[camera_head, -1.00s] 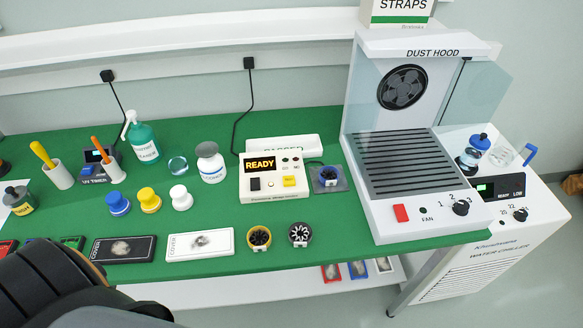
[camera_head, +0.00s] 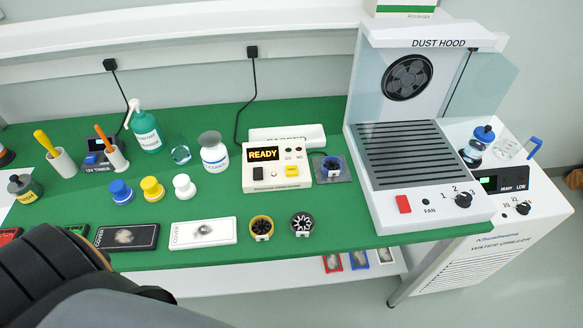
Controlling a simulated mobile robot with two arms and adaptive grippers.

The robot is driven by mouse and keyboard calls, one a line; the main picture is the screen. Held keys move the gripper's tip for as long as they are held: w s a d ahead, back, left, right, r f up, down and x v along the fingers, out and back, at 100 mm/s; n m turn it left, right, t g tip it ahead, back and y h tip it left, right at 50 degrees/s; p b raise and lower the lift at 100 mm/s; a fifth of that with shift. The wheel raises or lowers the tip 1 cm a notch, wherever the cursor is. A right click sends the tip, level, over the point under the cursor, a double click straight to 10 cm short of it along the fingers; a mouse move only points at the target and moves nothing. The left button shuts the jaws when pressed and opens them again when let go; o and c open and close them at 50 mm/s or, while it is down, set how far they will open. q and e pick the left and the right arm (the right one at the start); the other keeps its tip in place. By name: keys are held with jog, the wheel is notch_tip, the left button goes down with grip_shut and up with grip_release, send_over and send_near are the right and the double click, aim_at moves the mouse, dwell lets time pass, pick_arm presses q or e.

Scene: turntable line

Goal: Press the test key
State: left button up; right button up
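The white tester box (camera_head: 277,166) stands on the green bench mat, its display (camera_head: 263,154) reading READY in yellow. On its front are a black key (camera_head: 258,173) and a yellow key (camera_head: 292,170), with small dark marks above the yellow one; I cannot read which is the test key. A blue-ringed watch movement (camera_head: 331,165) sits on a grey pad at the box's right side. A dark, blurred part of my own arm fills the lower left corner. Neither of my grippers' fingertips is in view.
A yellow-ringed movement (camera_head: 261,227) and a white-and-black one (camera_head: 302,224) lie in front of the tester. The dust hood (camera_head: 416,130) rises at right.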

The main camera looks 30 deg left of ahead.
pick_arm(q)
jog(key=shift+c, duration=0.5)
grip_shut()
dwell(0.8)
